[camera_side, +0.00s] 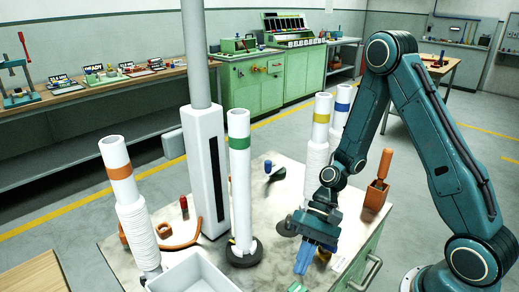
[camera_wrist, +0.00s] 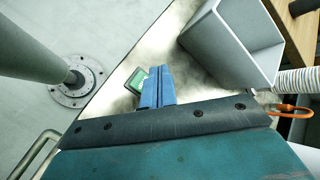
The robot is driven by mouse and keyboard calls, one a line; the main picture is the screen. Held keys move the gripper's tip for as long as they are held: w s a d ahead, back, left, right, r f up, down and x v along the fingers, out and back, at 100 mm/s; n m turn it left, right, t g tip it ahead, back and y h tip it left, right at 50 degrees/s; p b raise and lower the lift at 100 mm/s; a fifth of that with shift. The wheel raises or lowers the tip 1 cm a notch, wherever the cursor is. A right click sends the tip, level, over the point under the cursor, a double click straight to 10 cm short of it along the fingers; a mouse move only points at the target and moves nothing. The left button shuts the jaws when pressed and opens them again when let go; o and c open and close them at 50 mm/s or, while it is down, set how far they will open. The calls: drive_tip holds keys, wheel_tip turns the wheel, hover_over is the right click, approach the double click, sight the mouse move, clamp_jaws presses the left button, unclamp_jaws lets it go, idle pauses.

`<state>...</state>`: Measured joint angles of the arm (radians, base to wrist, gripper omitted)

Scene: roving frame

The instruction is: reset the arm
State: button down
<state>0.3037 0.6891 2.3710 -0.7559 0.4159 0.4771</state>
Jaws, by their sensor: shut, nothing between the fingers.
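My gripper (camera_side: 303,268) hangs over the front part of the workbench top (camera_side: 262,200) in the side view, its blue fingers pointing down. In the wrist view the two blue fingers of my gripper (camera_wrist: 155,70) lie side by side, shut with nothing between them. A small green-rimmed item (camera_wrist: 134,78) shows just left of the fingertips in the wrist view; whether it touches them I cannot tell. My arm is bent, with its elbow high at the right of the side view.
A pale open bin (camera_side: 193,274) stands at the bench's front edge, right of my fingers in the wrist view (camera_wrist: 225,45). White tubes with orange (camera_side: 120,173), green (camera_side: 239,144), yellow (camera_side: 321,118) and blue (camera_side: 342,107) bands stand around. A white column (camera_side: 206,170) and orange holder (camera_side: 376,196) also rise there.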

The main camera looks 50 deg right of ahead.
drive_tip(key=s+d+r+n+t+h, duration=0.2)
drive_tip(key=s+d+r+h, duration=0.1)
drive_tip(key=r, duration=0.5)
drive_tip(key=s+d+r+n+t+h, duration=0.2)
drive_tip(key=s+d+r+t+h, duration=0.1)
drive_tip(key=r, duration=0.5)
drive_tip(key=s+d+r+n+t+h, duration=0.2)
drive_tip(key=s+d+r+h, duration=0.1)
drive_tip(key=r, duration=0.6)
drive_tip(key=shift+s+n+t, duration=0.3)
drive_tip(key=shift+s, duration=0.2)
